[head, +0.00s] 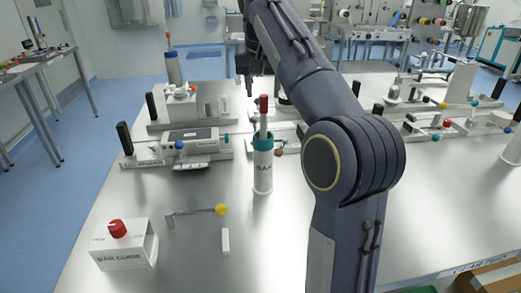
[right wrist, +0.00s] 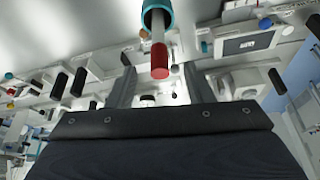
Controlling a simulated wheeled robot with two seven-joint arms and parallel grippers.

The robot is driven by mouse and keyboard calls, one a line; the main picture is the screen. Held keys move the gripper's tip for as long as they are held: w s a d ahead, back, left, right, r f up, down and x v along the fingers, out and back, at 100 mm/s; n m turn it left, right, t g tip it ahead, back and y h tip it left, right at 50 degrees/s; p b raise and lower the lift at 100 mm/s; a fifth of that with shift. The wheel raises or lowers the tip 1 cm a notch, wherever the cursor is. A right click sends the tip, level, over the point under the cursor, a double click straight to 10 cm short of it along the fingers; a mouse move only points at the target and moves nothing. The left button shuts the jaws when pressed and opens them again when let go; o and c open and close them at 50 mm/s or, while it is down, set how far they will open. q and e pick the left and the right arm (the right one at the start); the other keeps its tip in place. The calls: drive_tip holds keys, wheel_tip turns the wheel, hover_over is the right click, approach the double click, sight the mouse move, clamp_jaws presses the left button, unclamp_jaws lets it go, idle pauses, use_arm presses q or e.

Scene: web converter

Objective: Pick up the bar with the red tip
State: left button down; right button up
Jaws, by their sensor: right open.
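The bar with the red tip (head: 263,104) stands upright in a white holder with a teal rim (head: 263,172), near the middle of the table. In the right wrist view the red tip (right wrist: 160,62) shows between the lines of the two fingers, with the teal rim (right wrist: 158,10) above it. My right gripper (head: 247,88) is just above and behind the red tip in the head view, partly hidden by my arm. In the right wrist view my right gripper (right wrist: 161,75) is open, its fingers spread either side and apart from the bar. My left gripper is not in view.
A white box with a red knob (head: 118,229) stands front left. A rod with a yellow ball (head: 220,210) lies near the holder. A grey device (head: 195,142) with a blue knob and several fixtures stand behind. The front middle of the table is mostly clear.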

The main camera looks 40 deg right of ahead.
sight(264, 109)
drive_tip(key=shift+w+f, duration=0.15)
drive_tip(key=shift+f, duration=0.15)
drive_tip(key=b+x, duration=0.1)
drive_tip(key=x, duration=0.6)
drive_tip(key=shift+d+b, duration=0.2)
drive_tip(key=shift+b, duration=0.15)
clamp_jaws()
